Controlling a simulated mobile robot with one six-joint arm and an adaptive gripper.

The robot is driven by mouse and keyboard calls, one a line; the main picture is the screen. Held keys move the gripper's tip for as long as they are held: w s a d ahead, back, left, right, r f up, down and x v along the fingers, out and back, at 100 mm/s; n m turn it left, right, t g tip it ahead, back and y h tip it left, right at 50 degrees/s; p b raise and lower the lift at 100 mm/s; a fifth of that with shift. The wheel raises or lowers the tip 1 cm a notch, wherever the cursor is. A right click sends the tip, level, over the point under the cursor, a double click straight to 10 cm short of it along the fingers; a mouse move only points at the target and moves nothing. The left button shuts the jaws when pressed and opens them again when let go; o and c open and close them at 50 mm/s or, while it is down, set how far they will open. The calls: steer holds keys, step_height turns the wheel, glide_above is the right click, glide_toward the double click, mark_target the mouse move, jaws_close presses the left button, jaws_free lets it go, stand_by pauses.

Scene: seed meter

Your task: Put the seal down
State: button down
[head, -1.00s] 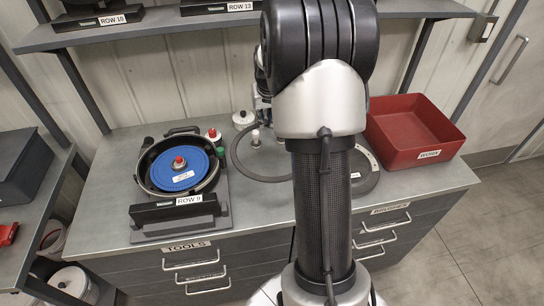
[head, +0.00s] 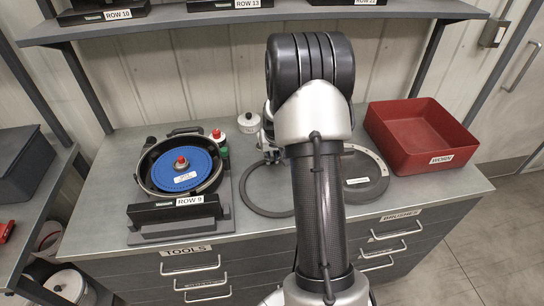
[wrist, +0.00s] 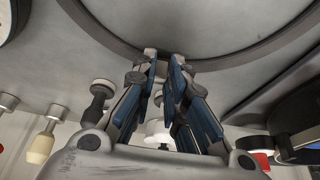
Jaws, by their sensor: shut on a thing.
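The seal (head: 244,193) is a thin dark ring, level and at or just above the grey bench top (head: 240,236); I cannot tell whether it touches. My arm hides its right part in the head view. In the wrist view the seal (wrist: 230,61) arcs across the top, and my gripper (wrist: 163,58) is shut on its rim. In the head view my gripper is mostly hidden behind my arm.
The seed meter (head: 158,205) with its blue disc (head: 183,180) stands left of the seal. A white lidded pot (head: 248,123) stands behind. Bare bench lies in front.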

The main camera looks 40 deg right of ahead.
steer(key=shift+r, duration=0.1)
steer(key=c, duration=1.6)
jaws_free()
